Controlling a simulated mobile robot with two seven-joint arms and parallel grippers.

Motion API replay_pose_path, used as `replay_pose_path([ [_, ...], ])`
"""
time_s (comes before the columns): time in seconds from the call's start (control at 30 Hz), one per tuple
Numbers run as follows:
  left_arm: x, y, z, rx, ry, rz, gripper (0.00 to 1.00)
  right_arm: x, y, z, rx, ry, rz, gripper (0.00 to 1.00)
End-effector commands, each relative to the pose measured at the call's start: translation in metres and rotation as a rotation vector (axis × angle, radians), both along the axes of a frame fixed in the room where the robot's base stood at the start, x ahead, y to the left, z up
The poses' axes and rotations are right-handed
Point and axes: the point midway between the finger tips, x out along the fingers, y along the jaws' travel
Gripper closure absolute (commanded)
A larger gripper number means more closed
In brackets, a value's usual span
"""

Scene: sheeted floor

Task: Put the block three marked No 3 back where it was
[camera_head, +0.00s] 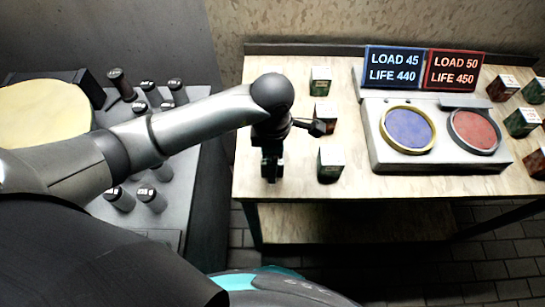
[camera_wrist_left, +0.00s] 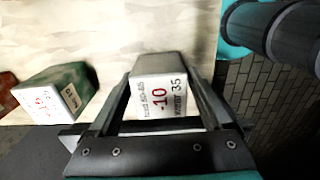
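In the head view my left gripper (camera_head: 272,165) points down at the front left of the wooden table (camera_head: 345,187), left of a green block (camera_head: 330,165). I cannot tell whether the held block touches the table. My right gripper is out of view.
A red block (camera_head: 325,115) and another green block (camera_head: 320,80) stand behind the near one. A grey two-dial device (camera_head: 435,165) with LOAD/LIFE signs (camera_head: 394,68) stands centrally; several blocks (camera_head: 521,122) stand at right. A grey counter (camera_head: 165,215) with dark cylinders is at left.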

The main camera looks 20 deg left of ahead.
Motion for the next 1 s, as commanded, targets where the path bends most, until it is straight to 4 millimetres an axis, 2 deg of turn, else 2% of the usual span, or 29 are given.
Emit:
replay_pose_path([
  [0.1, 0.000, 0.000, 0.000, 0.001, 0.000, 0.000, 0.05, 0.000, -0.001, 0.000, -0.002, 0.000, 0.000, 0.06],
  [0.43, 0.000, 0.000, 0.005, 0.000, 0.001, 0.000, 0.05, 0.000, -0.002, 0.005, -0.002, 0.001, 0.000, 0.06],
  [0.57, 0.001, 0.000, 0.027, 0.000, -0.004, -0.002, 0.05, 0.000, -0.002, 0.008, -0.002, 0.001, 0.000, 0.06],
  [0.8, 0.001, 0.000, 0.081, 0.000, -0.005, -0.001, 0.05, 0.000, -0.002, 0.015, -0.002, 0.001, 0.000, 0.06],
  [1.0, 0.001, 0.000, 0.112, 0.001, -0.002, -0.001, 0.05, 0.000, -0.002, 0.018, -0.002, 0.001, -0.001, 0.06],
])
